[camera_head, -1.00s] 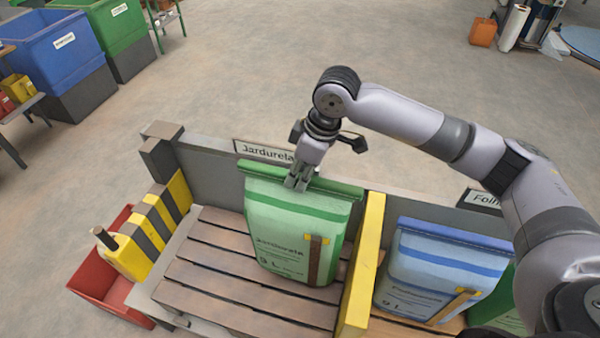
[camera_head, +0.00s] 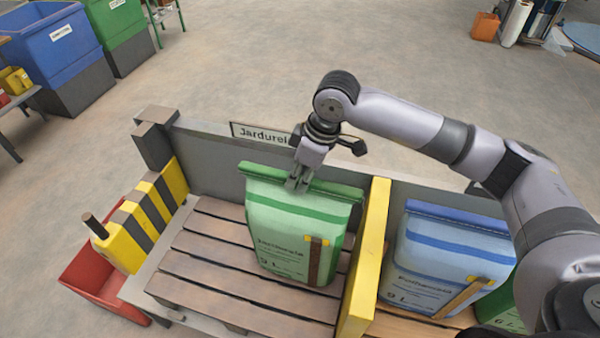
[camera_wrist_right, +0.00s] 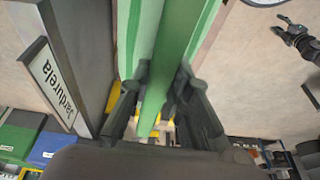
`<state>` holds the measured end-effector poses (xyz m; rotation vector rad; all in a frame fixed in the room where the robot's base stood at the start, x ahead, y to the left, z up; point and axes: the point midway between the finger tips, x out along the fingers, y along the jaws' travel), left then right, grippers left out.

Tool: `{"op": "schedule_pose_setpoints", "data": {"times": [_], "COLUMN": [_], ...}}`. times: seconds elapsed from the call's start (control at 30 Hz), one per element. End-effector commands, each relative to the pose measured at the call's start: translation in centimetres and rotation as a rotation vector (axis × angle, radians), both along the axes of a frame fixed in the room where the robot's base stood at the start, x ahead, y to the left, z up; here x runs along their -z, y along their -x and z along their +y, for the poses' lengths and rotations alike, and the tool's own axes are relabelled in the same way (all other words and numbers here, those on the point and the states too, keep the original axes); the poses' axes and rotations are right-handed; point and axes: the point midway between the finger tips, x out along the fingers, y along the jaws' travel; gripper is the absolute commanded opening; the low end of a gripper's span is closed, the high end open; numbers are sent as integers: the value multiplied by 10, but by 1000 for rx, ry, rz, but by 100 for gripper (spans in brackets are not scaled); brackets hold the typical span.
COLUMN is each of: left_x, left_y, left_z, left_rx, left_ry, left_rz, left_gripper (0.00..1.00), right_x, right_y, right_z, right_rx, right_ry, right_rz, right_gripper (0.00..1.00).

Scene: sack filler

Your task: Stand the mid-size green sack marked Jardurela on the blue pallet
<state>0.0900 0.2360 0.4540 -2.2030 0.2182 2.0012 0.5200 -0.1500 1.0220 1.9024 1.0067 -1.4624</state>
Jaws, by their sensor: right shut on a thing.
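The green sack marked Jardurela (camera_head: 290,230) is upright in the left bay of a grey stall, over a brown wooden pallet (camera_head: 215,285). I cannot tell whether its bottom touches the slats. My right gripper (camera_head: 298,182) is shut on the darker green folded top edge of the sack, near its middle. In the right wrist view the green top edge (camera_wrist_right: 158,95) runs between the two dark fingers. A dark gripper-like part (camera_wrist_right: 298,40), probably my left gripper, shows at the upper right there; its fingers are unclear. No blue pallet shows.
A yellow divider (camera_head: 366,255) stands close right of the sack, with a blue sack (camera_head: 445,262) beyond it. A yellow-and-black striped guard (camera_head: 143,222) and red bin (camera_head: 98,285) are left. The grey back wall (camera_head: 210,165) carries the Jardurela sign. Open floor lies behind.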

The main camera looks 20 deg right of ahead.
Motion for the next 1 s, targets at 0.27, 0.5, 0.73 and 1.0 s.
{"op": "schedule_pose_setpoints", "data": {"times": [0.27, 0.5, 0.73, 1.0], "left_x": [0, 0, 1, 0], "left_y": [3, 5, 5, 5], "left_z": [-1, -1, -1, -1], "left_rx": [1, 1, 1, 0], "left_ry": [0, 0, 1, 0], "left_rz": [5, 7, 7, 7], "left_gripper": [40, 40, 40, 40], "right_x": [-2, -1, 2, -20], "right_y": [-1, 0, 1, 3], "right_z": [1, 0, 0, -5], "right_rx": [-1, 0, 0, 1], "right_ry": [-3, -2, 2, 0], "right_rz": [-4, -1, 5, -1], "right_gripper": [26, 42, 42, 42]}}
